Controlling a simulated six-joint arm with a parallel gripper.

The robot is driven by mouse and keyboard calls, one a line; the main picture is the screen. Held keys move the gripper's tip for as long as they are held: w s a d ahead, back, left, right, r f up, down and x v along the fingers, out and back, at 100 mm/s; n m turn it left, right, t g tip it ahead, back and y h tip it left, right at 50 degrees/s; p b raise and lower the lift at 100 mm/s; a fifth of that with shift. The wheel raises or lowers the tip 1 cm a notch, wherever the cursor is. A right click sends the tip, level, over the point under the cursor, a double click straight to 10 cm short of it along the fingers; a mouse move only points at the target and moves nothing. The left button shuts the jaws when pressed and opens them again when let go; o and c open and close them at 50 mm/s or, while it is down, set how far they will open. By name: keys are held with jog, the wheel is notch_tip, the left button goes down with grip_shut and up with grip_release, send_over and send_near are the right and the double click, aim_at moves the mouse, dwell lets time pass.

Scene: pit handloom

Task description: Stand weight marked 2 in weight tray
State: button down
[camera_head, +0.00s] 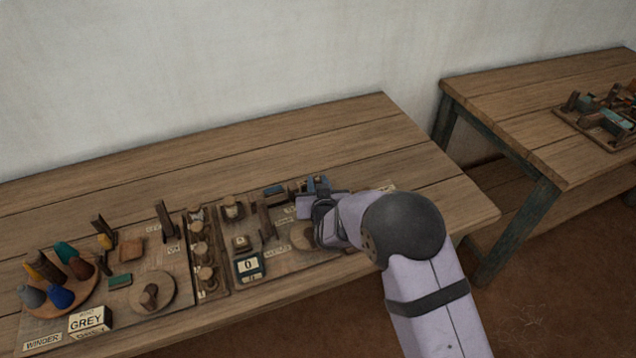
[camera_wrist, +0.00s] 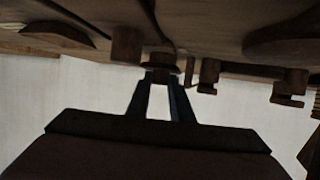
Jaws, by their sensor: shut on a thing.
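My gripper (camera_head: 316,187) is over the right part of the near table. In the wrist view its two dark fingers (camera_wrist: 160,82) are shut on a small dark brown knobbed piece (camera_wrist: 160,62). No number can be read on this piece, so I cannot tell whether it is the weight marked 2. Several round wooden weights (camera_head: 203,253) stand in a row in a narrow dark tray (camera_head: 223,283). Another round wooden piece (camera_head: 232,203) stands behind the row. The held piece cannot be made out in the head view.
A counter box showing 0 (camera_head: 249,266) and a wooden post (camera_head: 266,220) stand between the tray and my arm. A round winder stand (camera_head: 60,308) with coloured cones and a GREY box (camera_head: 89,321) are at the left. The table's back strip (camera_head: 300,140) is clear.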

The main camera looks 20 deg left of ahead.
jog(key=c, duration=2)
grip_release()
jog(key=shift+f, duration=0.15)
jog(key=shift+o, duration=0.8)
jog(key=shift+r, duration=0.25)
jog(key=b+v, duration=0.1)
jog(key=v, duration=1.1)
jog(key=shift+b, duration=0.3)
